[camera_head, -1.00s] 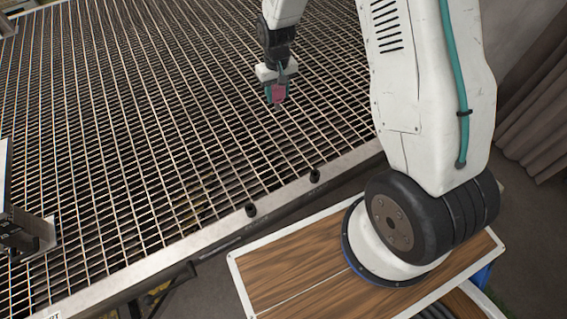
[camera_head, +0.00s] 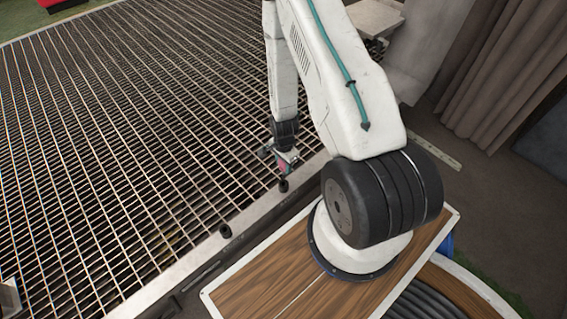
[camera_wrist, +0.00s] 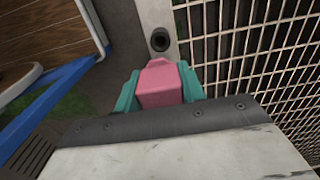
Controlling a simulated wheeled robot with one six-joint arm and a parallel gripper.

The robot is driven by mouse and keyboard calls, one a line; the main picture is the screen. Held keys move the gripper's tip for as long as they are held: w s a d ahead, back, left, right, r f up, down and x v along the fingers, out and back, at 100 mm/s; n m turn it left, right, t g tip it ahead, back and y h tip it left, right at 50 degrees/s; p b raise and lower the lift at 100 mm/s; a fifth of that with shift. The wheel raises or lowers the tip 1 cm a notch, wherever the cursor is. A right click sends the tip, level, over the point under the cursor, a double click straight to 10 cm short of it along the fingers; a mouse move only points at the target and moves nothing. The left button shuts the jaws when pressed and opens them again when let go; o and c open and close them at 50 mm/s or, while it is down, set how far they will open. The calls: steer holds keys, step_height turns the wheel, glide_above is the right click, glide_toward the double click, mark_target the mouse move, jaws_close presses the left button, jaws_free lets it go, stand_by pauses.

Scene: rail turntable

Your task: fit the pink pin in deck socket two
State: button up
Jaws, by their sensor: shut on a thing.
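The pink pin (camera_wrist: 161,84) is held between the teal fingers of my gripper (camera_wrist: 160,92) in the wrist view. In the head view the pin (camera_head: 282,167) is small and partly hidden by my gripper (camera_head: 283,163). One black deck socket (camera_head: 284,186) on the metal edge strip lies just below the pin in that view. It also shows ahead of the pin in the wrist view (camera_wrist: 160,40), apart from it in the picture. A second black socket (camera_head: 225,230) sits further down the strip. I cannot read any socket numbers.
The metal grating deck (camera_head: 130,140) fills the left and is bare near my gripper. Its edge strip (camera_head: 255,213) runs diagonally beside my wood-topped base. A grey curtain (camera_head: 485,85) hangs at the right.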

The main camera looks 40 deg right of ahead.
mark_target(283, 172)
steer(key=shift+a, duration=0.1)
steer(key=shift+f, duration=2.85)
steer(key=shift+f, duration=2.75)
steer(key=o, duration=1.2)
steer(key=shift+c, duration=0.2)
steer(key=shift+r, duration=3.9)
steer(key=shift+w, duration=0.1)
